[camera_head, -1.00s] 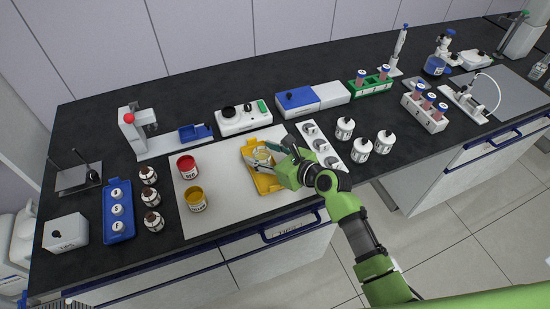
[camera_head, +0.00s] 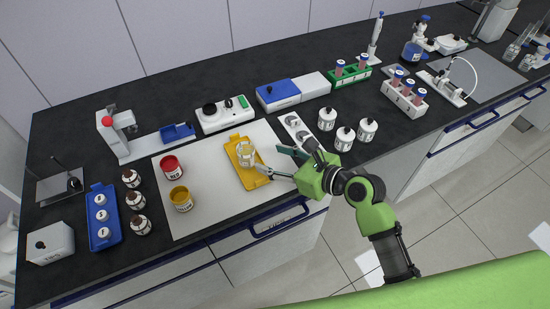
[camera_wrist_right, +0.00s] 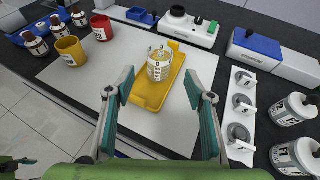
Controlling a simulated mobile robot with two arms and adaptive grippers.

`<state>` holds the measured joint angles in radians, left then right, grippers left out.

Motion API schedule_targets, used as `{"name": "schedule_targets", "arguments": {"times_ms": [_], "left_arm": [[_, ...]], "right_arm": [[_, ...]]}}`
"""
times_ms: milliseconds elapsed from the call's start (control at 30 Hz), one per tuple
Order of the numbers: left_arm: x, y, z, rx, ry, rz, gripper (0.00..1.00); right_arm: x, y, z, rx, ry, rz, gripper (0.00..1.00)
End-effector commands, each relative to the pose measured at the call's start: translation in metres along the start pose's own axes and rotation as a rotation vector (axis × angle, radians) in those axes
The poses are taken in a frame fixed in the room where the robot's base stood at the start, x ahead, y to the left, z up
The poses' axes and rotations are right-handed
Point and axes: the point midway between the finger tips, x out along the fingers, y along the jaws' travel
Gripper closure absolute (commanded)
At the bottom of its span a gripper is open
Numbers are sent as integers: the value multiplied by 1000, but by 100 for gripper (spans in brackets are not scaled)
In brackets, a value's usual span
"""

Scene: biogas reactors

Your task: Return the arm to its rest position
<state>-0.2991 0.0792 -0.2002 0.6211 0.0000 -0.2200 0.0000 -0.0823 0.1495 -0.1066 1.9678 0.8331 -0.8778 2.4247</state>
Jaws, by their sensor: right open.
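My right arm, green, comes in from the lower right in the head view. Its right gripper (camera_head: 272,161) is open and empty above the front edge of the white mat. Its two fingers stand wide apart in the wrist view (camera_wrist_right: 164,98). Ahead of the fingers, a yellow tray (camera_head: 256,180) lies on the mat, with a clear beaker (camera_head: 246,154) standing on it. The beaker, with markings on its side, also shows between the fingers in the wrist view (camera_wrist_right: 159,66), apart from them.
A red cup (camera_head: 172,168) and a yellow cup (camera_head: 181,200) stand left on the white mat (camera_head: 215,205). Several white bottles (camera_head: 345,139) and a white strip of round pieces (camera_head: 290,121) are near the right arm. Open floor lies in front of the bench.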

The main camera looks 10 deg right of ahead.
Motion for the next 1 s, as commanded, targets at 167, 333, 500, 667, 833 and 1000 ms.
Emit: {"name": "schedule_targets", "arguments": {"times_ms": [167,333,500,667,833,1000], "left_arm": [[0,0,0,0,-1,0,50],[0,0,1,0,-1,0,50],[0,0,1,0,-2,0,50],[0,0,1,0,-2,-1,50],[0,0,2,0,-3,-1,50],[0,-1,2,0,-3,-1,50]], "right_arm": [[0,0,0,0,0,0,51],[-1,2,-3,-30,9,1,51],[-13,16,-29,-306,96,20,51],[-38,36,-69,-771,238,92,51],[-74,50,-110,-1262,383,237,51],[-117,60,-146,-1712,499,456,51]]}}
